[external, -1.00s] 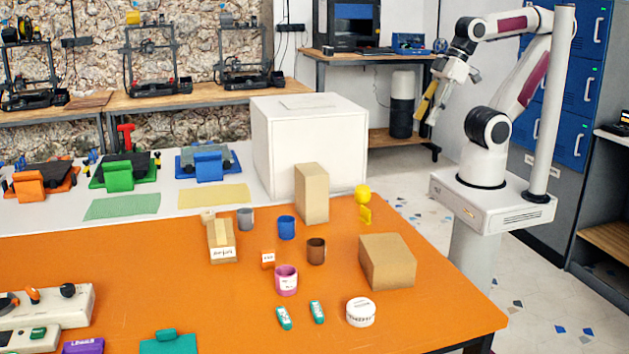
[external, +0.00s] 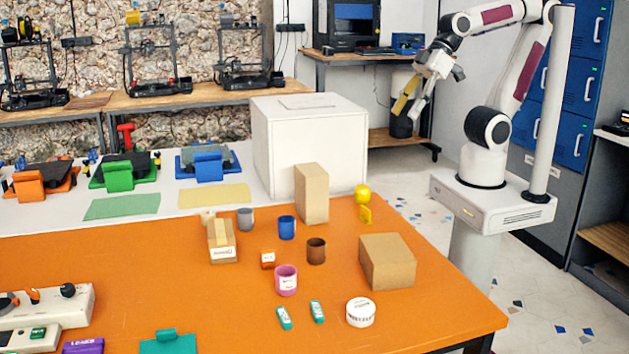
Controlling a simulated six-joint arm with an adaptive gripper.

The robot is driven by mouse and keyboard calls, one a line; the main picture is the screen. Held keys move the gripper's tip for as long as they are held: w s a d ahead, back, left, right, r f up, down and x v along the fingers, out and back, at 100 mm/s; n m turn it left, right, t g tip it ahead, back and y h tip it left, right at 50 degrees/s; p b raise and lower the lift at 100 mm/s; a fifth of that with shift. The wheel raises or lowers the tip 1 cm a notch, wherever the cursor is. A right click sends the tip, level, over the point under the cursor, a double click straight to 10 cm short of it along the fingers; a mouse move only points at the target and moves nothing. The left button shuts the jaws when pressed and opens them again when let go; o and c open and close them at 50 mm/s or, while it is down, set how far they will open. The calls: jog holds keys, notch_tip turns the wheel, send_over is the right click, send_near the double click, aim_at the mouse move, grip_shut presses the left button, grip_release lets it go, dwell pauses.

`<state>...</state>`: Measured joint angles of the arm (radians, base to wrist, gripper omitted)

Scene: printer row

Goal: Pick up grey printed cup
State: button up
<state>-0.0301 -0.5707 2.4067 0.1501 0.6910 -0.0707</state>
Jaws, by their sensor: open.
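The grey printed cup (external: 245,219) stands upright on the orange table (external: 130,275), near its back edge. It is just behind and right of a taped cardboard box and left of the blue cup (external: 287,228). My gripper (external: 402,107) is high in the air to the right, beyond the table's back right edge and far from the cup. Its fingers are apart, pointing down, with nothing between them.
A tall cardboard box (external: 312,194) stands right of the cups, before a large white box (external: 310,150). A brown cup (external: 316,251), a pink cup (external: 286,280), a yellow figure (external: 363,195) and a low carton (external: 387,262) stand nearby. The left middle of the table is clear.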

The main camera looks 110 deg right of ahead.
jog(key=w+a+r+m+t+y, duration=0.1)
jog(key=w+a+r+t, duration=0.1)
jog(key=w, duration=0.7)
jog(key=w+a+r+t, duration=0.1)
jog(key=w+a, duration=0.1)
jog(key=w, duration=0.7)
jog(key=m+h, duration=0.8)
jog(key=h, duration=0.4)
send_over(244, 216)
jog(key=s+a, duration=0.2)
jog(key=s, duration=0.2)
notch_tip(244, 216, down, 22)
jog(key=f, duration=0.1)
jog(key=shift+d+f, duration=0.35)
jog(key=shift+d, duration=0.15)
jog(key=shift+f, duration=2.9)
